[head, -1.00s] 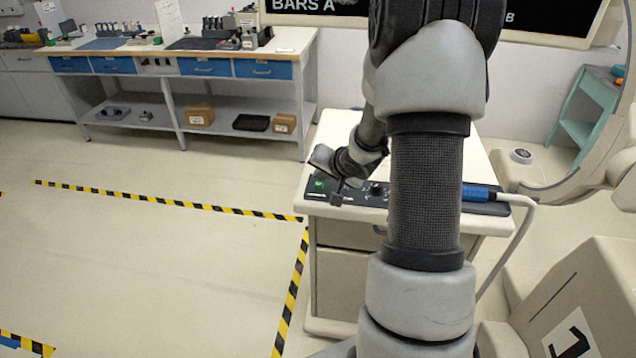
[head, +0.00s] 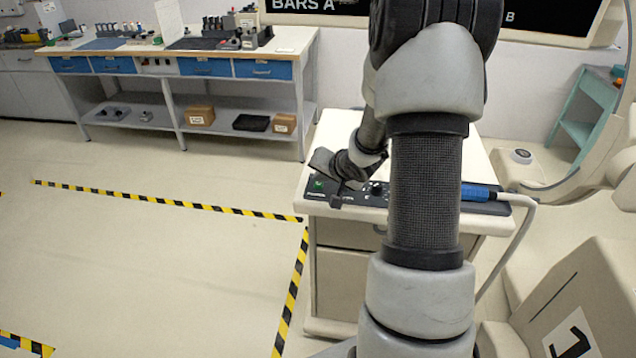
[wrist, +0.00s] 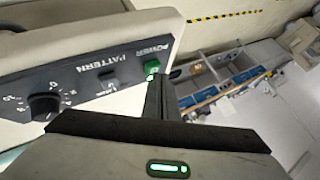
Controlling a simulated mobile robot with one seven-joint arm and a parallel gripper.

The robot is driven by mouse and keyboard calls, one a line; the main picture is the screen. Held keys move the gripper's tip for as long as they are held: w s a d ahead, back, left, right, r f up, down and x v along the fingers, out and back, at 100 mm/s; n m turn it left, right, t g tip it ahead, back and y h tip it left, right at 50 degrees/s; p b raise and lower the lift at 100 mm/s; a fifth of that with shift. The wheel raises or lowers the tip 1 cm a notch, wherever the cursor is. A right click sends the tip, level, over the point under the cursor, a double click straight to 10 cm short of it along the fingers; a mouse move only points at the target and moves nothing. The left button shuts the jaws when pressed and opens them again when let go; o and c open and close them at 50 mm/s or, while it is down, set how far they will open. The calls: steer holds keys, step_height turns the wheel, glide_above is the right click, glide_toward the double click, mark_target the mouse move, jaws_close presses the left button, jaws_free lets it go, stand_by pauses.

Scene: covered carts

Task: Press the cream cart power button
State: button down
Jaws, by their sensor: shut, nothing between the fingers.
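The cream cart (head: 480,150) stands in front of me with a dark control panel along its front edge. The green power button (head: 319,184) is at the panel's left end. In the wrist view the green power button (wrist: 152,68) sits beside the word POWER. My gripper (head: 337,201) is shut and empty, over the panel just right of the button. In the wrist view the fingertips of my gripper (wrist: 155,78) are right at the button's near edge and overlap it. I cannot tell whether they touch it or whether it is pressed in.
The panel also has a PATTERN switch (wrist: 108,76) and a black knob (wrist: 44,104). A blue-handled probe (head: 478,192) with a pale cable lies at its right end. A workbench (head: 290,40) stands at the back left. Striped tape (head: 170,201) marks open floor at left.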

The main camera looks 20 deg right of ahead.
mark_target(321, 186)
steer(key=shift+f, duration=0.25)
stand_by(0.3)
steer(key=shift+r, duration=0.1)
steer(key=shift+r+p, duration=0.65)
steer(key=shift+p, duration=0.15)
step_height(321, 186, up, 5)
steer(key=p, duration=0.5)
steer(key=shift+f, duration=0.2)
steer(key=shift+r+p, duration=0.3)
steer(key=shift+r, duration=0.35)
